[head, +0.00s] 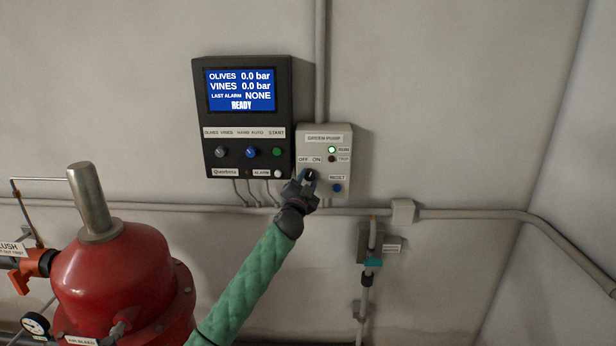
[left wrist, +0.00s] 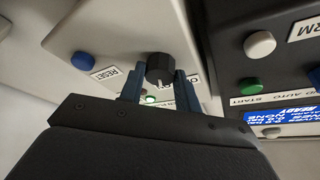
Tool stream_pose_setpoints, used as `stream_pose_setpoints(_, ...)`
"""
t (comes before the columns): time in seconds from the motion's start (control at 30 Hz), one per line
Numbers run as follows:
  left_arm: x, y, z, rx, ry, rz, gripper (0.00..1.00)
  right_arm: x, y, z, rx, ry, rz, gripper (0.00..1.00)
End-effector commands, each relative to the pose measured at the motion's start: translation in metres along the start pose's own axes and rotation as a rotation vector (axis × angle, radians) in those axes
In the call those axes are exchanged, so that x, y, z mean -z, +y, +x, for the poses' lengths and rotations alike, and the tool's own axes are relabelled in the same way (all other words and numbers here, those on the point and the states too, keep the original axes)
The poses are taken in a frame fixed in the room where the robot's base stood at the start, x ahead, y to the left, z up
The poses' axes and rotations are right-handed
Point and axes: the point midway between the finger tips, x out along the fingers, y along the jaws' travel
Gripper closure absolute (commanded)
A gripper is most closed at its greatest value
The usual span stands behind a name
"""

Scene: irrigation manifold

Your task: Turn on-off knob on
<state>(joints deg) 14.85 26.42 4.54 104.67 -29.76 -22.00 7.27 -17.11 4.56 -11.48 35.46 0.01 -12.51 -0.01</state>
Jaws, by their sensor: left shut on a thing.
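The on-off knob (left wrist: 159,66) is black and sits on the front of a beige pump box (head: 343,140), below the OFF and ON labels. My left gripper (left wrist: 158,88) has its two blue fingers on either side of the knob and is shut on it. In the head view the left gripper (head: 304,181) comes up from below and hides much of the knob. A white mark shows on the knob in the left wrist view, but its setting is hard to tell. The green RUN lamp (head: 331,150) is lit; the TRIP lamp (head: 331,159) is dark. My right gripper is not in view.
A black controller (head: 283,95) with a blue screen reading READY is left of the box. A blue RESET button (head: 337,188) is close to the gripper. A conduit (head: 460,215) runs below. A red tank (head: 115,275) stands at lower left.

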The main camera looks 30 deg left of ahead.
Motion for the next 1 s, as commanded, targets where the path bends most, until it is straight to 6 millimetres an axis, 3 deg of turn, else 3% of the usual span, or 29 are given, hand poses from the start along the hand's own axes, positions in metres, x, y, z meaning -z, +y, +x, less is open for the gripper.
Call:
stream_pose_setpoints(0.4,0.001,-0.002,0.0,-0.078,0.0,0.187,0.9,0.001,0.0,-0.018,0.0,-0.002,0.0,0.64)
stream_pose_setpoints(0.97,0.0,-0.001,0.0,-0.09,0.0,0.215,0.9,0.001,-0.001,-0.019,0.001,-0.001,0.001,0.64)
stream_pose_setpoints(1.0,0.0,-0.001,0.0,-0.09,0.0,0.215,0.65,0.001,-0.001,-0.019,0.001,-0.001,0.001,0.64)
